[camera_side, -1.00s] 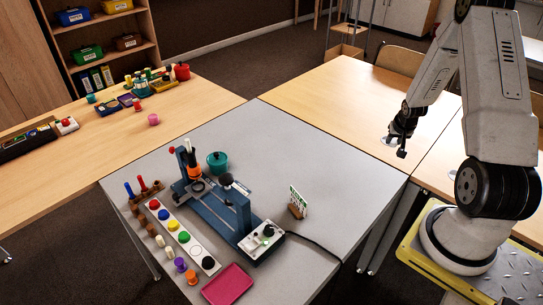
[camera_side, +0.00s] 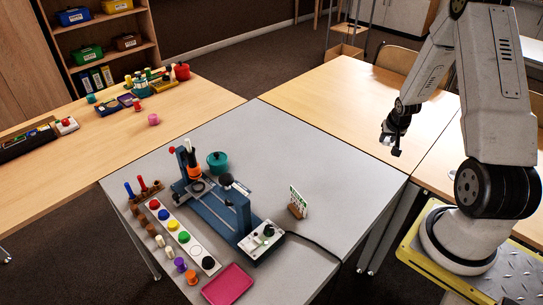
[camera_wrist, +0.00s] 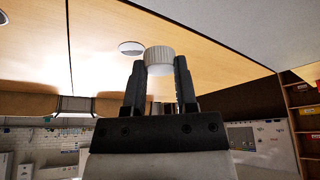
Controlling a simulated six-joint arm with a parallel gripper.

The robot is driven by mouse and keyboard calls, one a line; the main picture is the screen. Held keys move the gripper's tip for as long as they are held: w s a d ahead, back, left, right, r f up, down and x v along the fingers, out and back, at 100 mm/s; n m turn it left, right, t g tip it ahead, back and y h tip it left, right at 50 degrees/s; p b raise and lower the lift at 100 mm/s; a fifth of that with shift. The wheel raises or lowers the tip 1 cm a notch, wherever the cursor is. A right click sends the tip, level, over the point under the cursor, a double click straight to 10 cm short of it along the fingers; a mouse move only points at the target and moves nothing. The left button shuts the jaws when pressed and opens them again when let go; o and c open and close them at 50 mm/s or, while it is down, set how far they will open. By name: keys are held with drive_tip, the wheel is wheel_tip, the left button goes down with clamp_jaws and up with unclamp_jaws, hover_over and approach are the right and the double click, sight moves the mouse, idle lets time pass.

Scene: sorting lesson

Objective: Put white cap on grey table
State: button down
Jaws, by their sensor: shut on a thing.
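A white ribbed cap (camera_wrist: 159,58) is between the fingertips of my gripper (camera_wrist: 160,74) in the wrist view. My gripper is shut on it. In the side view my gripper (camera_side: 393,142) hangs above the wooden table at the right, beyond the grey table's right edge; the cap is too small there to make out clearly. The grey table (camera_side: 335,160) stands in the middle of the side view, with its right half mostly bare. Its grey top also shows at the upper right of the wrist view (camera_wrist: 245,30).
A blue press-like device (camera_side: 222,207), a teal pot (camera_side: 217,160), a strip of coloured caps (camera_side: 195,250), a pink tray (camera_side: 228,284) and a small standing card (camera_side: 298,203) are on the grey table. A round pale disc (camera_wrist: 131,48) lies on the wooden table.

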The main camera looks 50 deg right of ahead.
drive_tip(key=w+a+r+n, duration=0.3)
drive_tip(key=w+a+r, duration=0.1)
drive_tip(key=w+a, duration=0.4)
drive_tip(key=w+a+r+n+t+y, duration=0.1)
drive_tip(key=a+r+n, duration=0.2)
drive_tip(key=a, duration=1.1)
drive_tip(key=w+a+r+n+y, duration=0.1)
drive_tip(key=a+r+n, duration=0.3)
drive_tip(key=a, duration=1.1)
drive_tip(key=shift+w+t+y, duration=0.25)
drive_tip(key=shift+t+y, duration=0.15)
drive_tip(key=shift+y, duration=0.4)
drive_tip(key=shift+r, duration=0.1)
wheel_tip(320, 180, up, 4)
drive_tip(key=r, duration=0.1)
drive_tip(key=s+a+m+g+h, duration=0.2)
drive_tip(key=a+m+g+h, duration=0.25)
drive_tip(key=a+m, duration=1.2)
wheel_tip(320, 180, down, 17)
drive_tip(key=shift+s+d+r, duration=0.15)
drive_tip(key=shift+d, duration=0.1)
